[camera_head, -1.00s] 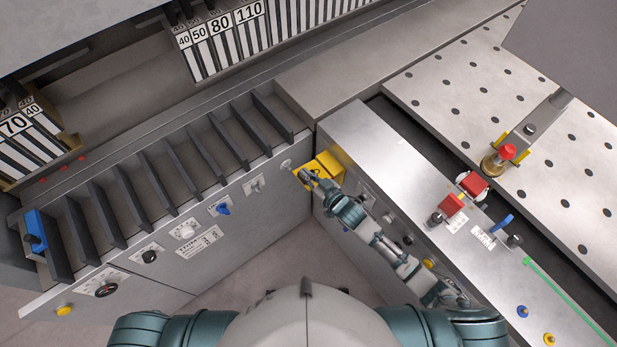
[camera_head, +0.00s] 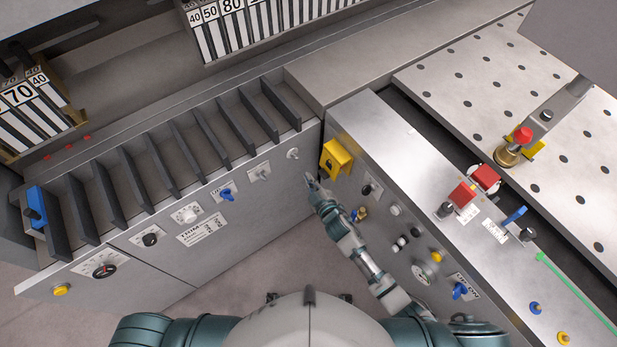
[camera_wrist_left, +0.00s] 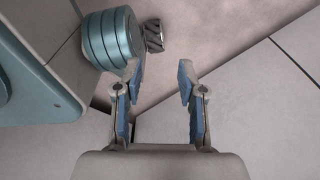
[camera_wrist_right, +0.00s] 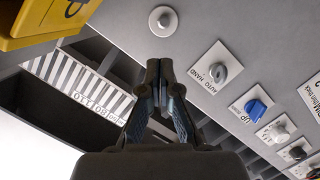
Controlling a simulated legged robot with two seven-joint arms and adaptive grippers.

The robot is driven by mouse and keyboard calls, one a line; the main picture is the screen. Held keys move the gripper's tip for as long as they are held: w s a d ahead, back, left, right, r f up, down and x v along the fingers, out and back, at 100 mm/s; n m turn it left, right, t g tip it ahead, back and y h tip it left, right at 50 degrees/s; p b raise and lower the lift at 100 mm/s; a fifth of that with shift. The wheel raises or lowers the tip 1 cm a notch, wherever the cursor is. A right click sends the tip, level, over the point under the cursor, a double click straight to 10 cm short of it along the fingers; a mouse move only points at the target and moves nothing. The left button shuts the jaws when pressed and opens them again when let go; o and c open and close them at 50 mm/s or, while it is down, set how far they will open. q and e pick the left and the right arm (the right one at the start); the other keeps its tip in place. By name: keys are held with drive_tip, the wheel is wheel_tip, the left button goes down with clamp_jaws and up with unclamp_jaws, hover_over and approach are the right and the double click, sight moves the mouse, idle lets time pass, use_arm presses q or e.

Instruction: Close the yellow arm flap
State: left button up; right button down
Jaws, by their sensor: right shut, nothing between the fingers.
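The yellow flap (camera_head: 336,157) with a black padlock mark sits at the upper left corner of the right-hand control panel. Part of it also shows at the top left of the right wrist view (camera_wrist_right: 45,20). I cannot tell whether it lies fully closed. My right gripper (camera_head: 311,178) is shut and empty, just left of and below the flap, apart from it. Its fingertips meet in the right wrist view (camera_wrist_right: 157,68). My left gripper (camera_wrist_left: 160,72) is open and empty in the left wrist view, above the floor. It is hidden in the head view.
The left panel carries a blue switch (camera_head: 225,193), a white knob (camera_head: 187,214) and a grey switch (camera_head: 260,173). Red blocks (camera_head: 463,195) and a blue lever (camera_head: 514,216) stand on the right console top. Free space lies in the corner between the panels.

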sight(329, 165)
use_arm(q)
drive_tip(key=w+d+r+b, duration=0.2)
drive_tip(key=w+r+b, duration=0.4)
drive_tip(key=w+r, duration=0.45)
wheel_tip(329, 165, up, 14)
drive_tip(key=w+t+b, duration=0.1)
drive_tip(key=b, duration=0.3)
drive_tip(key=shift+b, duration=0.3)
use_arm(e)
drive_tip(key=w+d+f+n+t, duration=0.2)
drive_tip(key=d+f+n, duration=0.3)
drive_tip(key=n, duration=0.4)
drive_tip(key=shift+w+f+t, duration=0.3)
drive_tip(key=shift+w+f, duration=0.5)
drive_tip(key=shift+f, duration=0.1)
drive_tip(key=shift+f, duration=0.1)
